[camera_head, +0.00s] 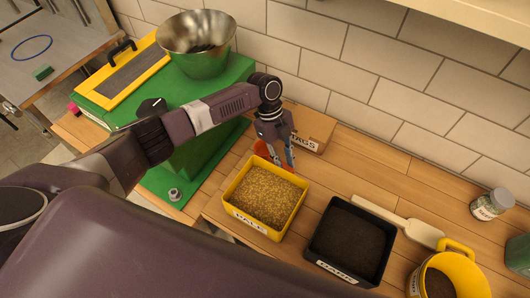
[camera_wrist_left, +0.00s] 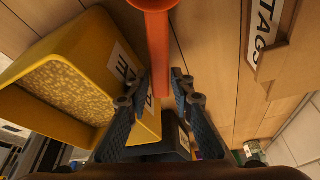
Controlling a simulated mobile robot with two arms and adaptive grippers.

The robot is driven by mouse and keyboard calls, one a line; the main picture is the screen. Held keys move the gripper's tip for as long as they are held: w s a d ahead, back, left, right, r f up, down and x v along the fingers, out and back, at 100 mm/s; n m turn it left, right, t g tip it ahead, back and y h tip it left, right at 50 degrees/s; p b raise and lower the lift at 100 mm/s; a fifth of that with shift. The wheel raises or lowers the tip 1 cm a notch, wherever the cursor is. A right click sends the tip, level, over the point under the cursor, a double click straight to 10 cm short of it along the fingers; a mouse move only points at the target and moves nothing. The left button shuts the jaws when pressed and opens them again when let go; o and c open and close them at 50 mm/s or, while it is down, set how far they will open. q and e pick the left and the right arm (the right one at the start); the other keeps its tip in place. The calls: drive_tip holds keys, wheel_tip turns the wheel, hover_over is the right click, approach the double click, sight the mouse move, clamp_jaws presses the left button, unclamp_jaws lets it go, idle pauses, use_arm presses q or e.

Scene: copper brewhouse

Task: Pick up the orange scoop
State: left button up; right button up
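The orange scoop (camera_head: 262,149) lies on the wooden counter behind the yellow bin, partly hidden by my left gripper in the head view. In the left wrist view its round bowl is cut off at the top edge, and its long handle (camera_wrist_left: 159,50) runs down between the fingers. My left gripper (camera_head: 285,160) points down beside the yellow bin. In the left wrist view its two fingers (camera_wrist_left: 161,82) are apart, one on each side of the handle, with a gap showing. I cannot tell whether either finger touches it. My right gripper is not in view.
A yellow bin of pale grain (camera_head: 243,217) and a black bin (camera_head: 333,271) stand close by. A tags box (camera_head: 308,124) is behind the gripper. A pale paddle (camera_head: 421,233), yellow jug (camera_head: 466,267) and jar (camera_head: 490,205) are right; a green mill (camera_head: 196,157) is left.

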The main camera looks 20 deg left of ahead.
use_arm(q)
clamp_jaws()
drive_tip(key=shift+r, duration=0.1)
